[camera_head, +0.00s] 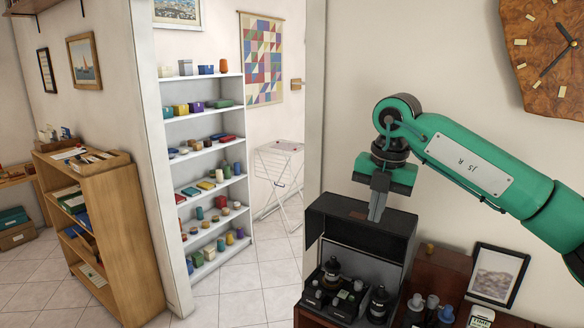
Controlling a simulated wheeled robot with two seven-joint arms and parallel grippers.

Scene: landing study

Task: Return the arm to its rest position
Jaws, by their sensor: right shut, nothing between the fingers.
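My right arm comes in from the right, green with a pale label. Its gripper (376,212) points down with its fingers together and nothing between them. The fingertips show in front of the raised lid of a black case (362,232) on a brown cabinet. I cannot tell whether they touch the lid. My left gripper is not in view.
The open case holds several dark bottles (333,272). More bottles (416,305) and a framed picture (496,275) stand to its right on the cabinet (451,268). A wall clock (545,50) hangs above the arm.

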